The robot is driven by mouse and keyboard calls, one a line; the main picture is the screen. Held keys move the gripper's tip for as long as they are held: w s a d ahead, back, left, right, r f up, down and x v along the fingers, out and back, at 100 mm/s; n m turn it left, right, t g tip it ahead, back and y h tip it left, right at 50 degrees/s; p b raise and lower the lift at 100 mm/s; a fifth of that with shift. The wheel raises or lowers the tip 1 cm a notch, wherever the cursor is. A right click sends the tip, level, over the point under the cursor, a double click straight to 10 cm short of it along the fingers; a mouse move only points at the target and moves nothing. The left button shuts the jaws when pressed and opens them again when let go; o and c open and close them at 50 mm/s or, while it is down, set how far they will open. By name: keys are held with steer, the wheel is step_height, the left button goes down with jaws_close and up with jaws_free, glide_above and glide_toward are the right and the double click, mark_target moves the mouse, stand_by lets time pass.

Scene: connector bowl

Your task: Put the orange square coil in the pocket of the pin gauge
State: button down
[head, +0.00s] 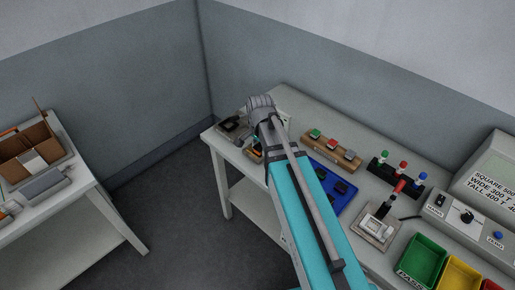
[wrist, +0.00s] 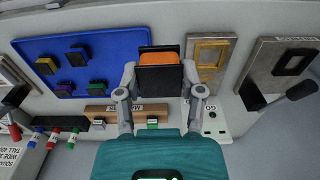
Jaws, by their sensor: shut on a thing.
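The orange square coil (wrist: 159,58), an orange block with black end flanges, is between the fingers of my gripper (wrist: 160,75) in the wrist view. Both fingers are closed on its sides. To its right is a grey plate with a yellow-framed square pocket (wrist: 211,54), beside a white box marked GO (wrist: 208,118). Farther right stands a grey fixture (wrist: 266,67) with a dark square recess and a black-handled lever. I cannot tell for certain which of these is the pin gauge. In the head view my arm hides the coil and my fingers.
A separate table with a cardboard box (head: 30,150) is at left.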

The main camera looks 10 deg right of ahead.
steer(key=w+f+b, duration=0.2)
steer(key=w, duration=0.2)
steer(key=w+d+f+b, duration=0.1)
steer(key=w+f+b, duration=0.4)
steer(key=w+f, duration=0.1)
steer(key=w, duration=0.1)
steer(key=shift+w+d+b, duration=0.3)
steer(key=shift+d, duration=0.1)
steer(key=shift+w+d+f+b, duration=0.1)
steer(key=shift+w+f+b, duration=0.3)
steer(key=shift+w+b, duration=0.05)
steer(key=shift+w+f+b, duration=0.35)
steer(key=shift+f+b, duration=1.65)
steer(key=shift+f, duration=0.1)
steer(key=shift+c, duration=1.1)
jaws_free()
